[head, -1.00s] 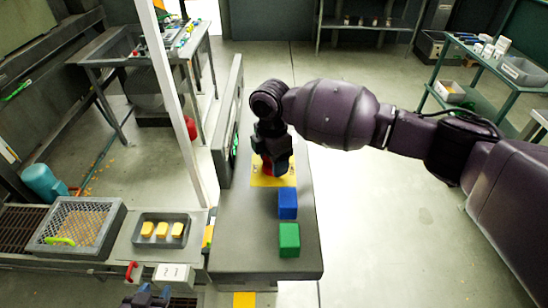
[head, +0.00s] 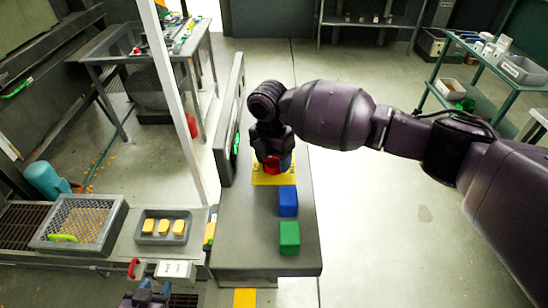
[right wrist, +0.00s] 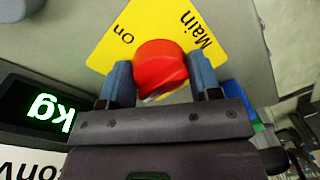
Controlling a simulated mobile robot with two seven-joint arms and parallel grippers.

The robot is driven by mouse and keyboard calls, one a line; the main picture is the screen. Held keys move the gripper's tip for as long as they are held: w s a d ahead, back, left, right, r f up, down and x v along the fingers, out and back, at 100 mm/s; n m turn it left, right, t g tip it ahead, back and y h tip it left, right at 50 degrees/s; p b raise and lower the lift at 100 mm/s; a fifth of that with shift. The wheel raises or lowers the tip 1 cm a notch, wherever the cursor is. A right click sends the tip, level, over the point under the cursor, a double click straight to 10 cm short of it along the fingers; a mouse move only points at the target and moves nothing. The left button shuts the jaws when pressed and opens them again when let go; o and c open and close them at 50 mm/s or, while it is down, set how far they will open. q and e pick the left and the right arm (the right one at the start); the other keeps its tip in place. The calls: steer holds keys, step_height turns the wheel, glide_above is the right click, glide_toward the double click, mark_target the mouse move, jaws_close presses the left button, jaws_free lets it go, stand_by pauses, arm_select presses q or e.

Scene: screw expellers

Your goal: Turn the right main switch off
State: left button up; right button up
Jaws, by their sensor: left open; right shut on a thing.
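The main switch is a red knob (head: 271,166) on a yellow plate (head: 262,181) on top of the grey console. In the right wrist view the red knob (right wrist: 160,66) sits between the blue-grey fingers of my right gripper (right wrist: 162,80), which is shut on it. The yellow plate (right wrist: 118,42) there reads "On" and "Main"; other lettering is hidden. My right gripper (head: 270,158) points down at the plate in the head view. My left gripper (head: 148,291) is open and empty at the bottom edge, away from the switch.
A blue block (head: 288,201) and a green block (head: 289,238) are on the console (head: 240,235) in front of the plate. A display panel (head: 230,120) rises along its left side. A tray of yellow pieces (head: 163,227) is further left.

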steer(key=shift+r, duration=0.1)
steer(key=o, duration=0.9)
steer(key=r, duration=1)
steer(key=shift+w+a+r, duration=0.25)
steer(key=shift+a+r, duration=0.1)
steer(key=shift+a, duration=0.05)
